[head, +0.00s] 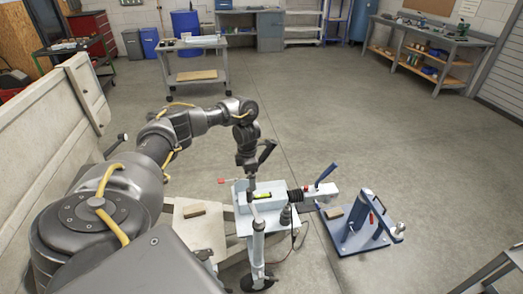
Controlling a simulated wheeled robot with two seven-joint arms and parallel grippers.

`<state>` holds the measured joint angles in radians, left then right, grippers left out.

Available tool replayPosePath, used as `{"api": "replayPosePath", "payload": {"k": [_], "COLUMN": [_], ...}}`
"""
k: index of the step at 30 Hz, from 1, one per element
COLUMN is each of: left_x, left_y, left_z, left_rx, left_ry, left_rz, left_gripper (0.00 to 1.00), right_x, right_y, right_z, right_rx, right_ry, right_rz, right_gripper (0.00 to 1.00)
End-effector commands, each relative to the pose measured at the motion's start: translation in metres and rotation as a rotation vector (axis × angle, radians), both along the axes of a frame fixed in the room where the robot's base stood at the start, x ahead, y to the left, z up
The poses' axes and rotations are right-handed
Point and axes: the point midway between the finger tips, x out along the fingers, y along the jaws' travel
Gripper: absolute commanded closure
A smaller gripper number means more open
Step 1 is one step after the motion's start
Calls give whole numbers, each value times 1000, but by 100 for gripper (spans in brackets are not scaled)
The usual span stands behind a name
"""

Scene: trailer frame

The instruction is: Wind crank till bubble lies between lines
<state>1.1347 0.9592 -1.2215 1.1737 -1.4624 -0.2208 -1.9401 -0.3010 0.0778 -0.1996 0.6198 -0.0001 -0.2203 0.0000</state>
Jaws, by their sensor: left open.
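A pale metal trailer frame plate (241,224) lies at the lower middle, with an upright jack post (258,244) in front of it. A small level with a yellow-green vial (263,196) sits on top. The bubble and its lines are too small to make out. A small red part (222,181) shows left of the plate; I cannot tell whether it belongs to the crank. My left gripper (259,168) is open just above the level, with one finger pointing down and the other out to the upper right. Contact is unclear. My right gripper is out of view.
A coupler with a blue lever (327,172) extends right of the plate. A blue stand (363,231) with a red handle is further right. A pale trailer panel (45,125) walls the left. A cart (194,55) and workbench (435,50) stand behind clear floor.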

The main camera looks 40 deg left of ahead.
Motion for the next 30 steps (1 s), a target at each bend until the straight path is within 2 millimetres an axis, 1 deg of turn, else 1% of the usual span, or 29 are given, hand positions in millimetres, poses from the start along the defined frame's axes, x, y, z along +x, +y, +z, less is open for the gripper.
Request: {"api": "replayPosePath", "payload": {"k": [5,22,26,29,30], "left_x": [0,-1,-1,-1,-1], "left_y": [0,0,0,0,0], "left_z": [-14,-83,-97,-108,-107], "left_rx": [-1,-2,-2,-2,-2], "left_ry": [1,-1,-2,-1,-3], "left_rz": [1,3,3,3,3], "left_gripper": [0,0,0,0,1], "right_x": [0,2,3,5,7], "right_y": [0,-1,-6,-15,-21], "right_z": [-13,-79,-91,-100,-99], "right_rx": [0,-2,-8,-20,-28], "right_ry": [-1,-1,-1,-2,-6], "right_rz": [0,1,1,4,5], "right_gripper": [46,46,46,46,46]}}
